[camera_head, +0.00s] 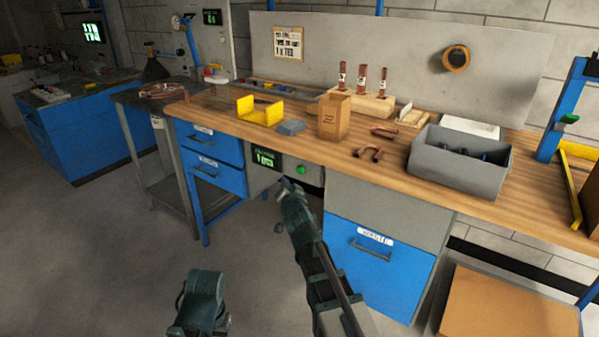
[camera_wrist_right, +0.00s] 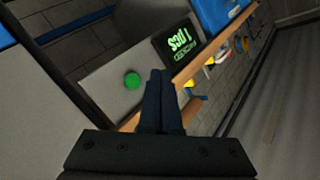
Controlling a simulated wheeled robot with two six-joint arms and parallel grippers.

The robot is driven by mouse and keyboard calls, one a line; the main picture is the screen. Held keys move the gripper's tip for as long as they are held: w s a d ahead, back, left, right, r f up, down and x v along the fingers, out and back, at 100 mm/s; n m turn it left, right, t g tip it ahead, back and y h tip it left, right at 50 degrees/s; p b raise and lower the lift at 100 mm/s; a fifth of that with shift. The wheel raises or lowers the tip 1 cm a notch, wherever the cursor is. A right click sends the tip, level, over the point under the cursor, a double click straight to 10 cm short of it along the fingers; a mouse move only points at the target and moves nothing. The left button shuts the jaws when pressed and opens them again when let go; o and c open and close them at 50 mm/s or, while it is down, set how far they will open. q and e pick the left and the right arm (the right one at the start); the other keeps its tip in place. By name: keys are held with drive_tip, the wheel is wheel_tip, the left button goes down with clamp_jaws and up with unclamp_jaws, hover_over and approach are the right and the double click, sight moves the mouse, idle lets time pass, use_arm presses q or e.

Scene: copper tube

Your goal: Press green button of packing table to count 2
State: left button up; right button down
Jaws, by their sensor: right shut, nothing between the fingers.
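The packing table (camera_head: 390,178) has a wooden top and blue drawers. Its green button (camera_head: 301,169) sits on a grey panel under the front edge, right of a small display (camera_head: 265,158) with green text that I cannot read surely. My right gripper (camera_head: 287,184) is in front of that panel, slightly below and left of the button. In the right wrist view its shut, empty fingers (camera_wrist_right: 160,76) point at the panel, with the green button (camera_wrist_right: 132,81) beside them, uncovered, and the display (camera_wrist_right: 178,42) above. My left arm (camera_head: 203,300) shows low in the picture; its fingers cannot be made out.
A blue drawer unit (camera_head: 377,258) stands right of my right arm. A brown carton (camera_head: 510,305) is low at right. Floor at left is clear.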

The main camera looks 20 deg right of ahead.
sight(301, 170)
idle(0.3)
drive_tip(key=s+a, duration=0.2)
drive_tip(key=a, duration=0.1)
drive_tip(key=shift+s, duration=0.15)
idle(0.3)
drive_tip(key=w+d, duration=0.5)
drive_tip(key=d, duration=0.2)
drive_tip(key=shift+w, duration=0.2)
drive_tip(key=shift+w, duration=0.1)
idle(2.2)
drive_tip(key=shift+w+d, duration=0.15)
drive_tip(key=shift+d, duration=0.15)
